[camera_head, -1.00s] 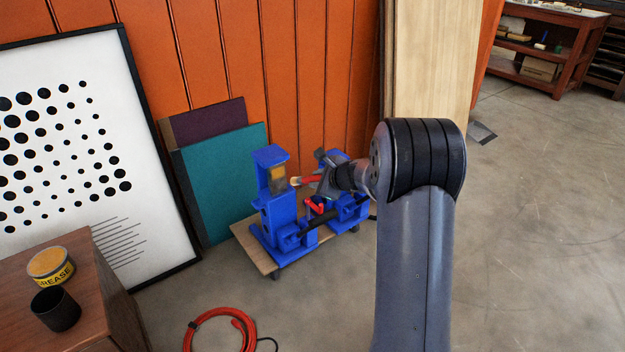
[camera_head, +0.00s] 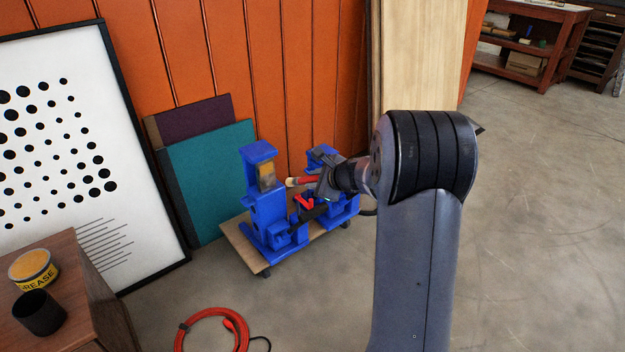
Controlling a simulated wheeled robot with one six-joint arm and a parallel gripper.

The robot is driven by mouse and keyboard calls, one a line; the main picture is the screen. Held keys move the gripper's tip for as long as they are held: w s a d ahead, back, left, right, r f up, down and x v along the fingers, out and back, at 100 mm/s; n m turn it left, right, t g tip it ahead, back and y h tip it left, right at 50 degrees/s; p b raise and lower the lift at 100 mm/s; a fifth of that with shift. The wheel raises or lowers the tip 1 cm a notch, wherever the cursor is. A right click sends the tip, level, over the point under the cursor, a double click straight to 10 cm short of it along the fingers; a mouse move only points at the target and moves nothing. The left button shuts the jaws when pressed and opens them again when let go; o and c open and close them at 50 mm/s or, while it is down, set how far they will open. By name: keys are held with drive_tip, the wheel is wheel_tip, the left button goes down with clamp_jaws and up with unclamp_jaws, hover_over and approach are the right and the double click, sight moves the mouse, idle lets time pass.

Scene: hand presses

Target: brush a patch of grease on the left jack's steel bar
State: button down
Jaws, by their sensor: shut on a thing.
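The blue jack stand on the left (camera_head: 266,212) stands upright on a low wheeled board. Its steel bar (camera_head: 266,176) shows in the upper opening, with a yellowish patch on it that looks like grease. My gripper (camera_head: 318,183) is shut on a brush with a red handle (camera_head: 303,181). The brush's pale tip points left at the bar and is a little to its right; I cannot tell whether they touch. A second blue jack (camera_head: 322,157) stands behind my gripper and is partly hidden by it.
A grease tin (camera_head: 34,268) and a dark cup (camera_head: 39,313) stand on a wooden cabinet at the lower left. A coiled red hose (camera_head: 212,332) lies on the floor. Panels (camera_head: 208,175) lean on the orange wall. The floor at right is clear.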

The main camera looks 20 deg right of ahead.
sight(291, 182)
idle(0.5)
drive_tip(key=shift+w+a+f+p, duration=0.45)
drive_tip(key=shift+w+a+p, duration=0.1)
drive_tip(key=shift+w+a, duration=0.5)
drive_tip(key=shift+w+a+f+p, duration=0.55)
drive_tip(key=shift+w+a, duration=0.25)
drive_tip(key=shift+a, duration=0.4)
drive_tip(key=shift+w+a+f+p, duration=0.4)
drive_tip(key=shift+w+a+p, duration=0.2)
drive_tip(key=shift+w+a, duration=0.45)
drive_tip(key=shift+w+a+p, duration=0.3)
drive_tip(key=shift+w+p, duration=0.05)
drive_tip(key=shift+w, duration=0.15)
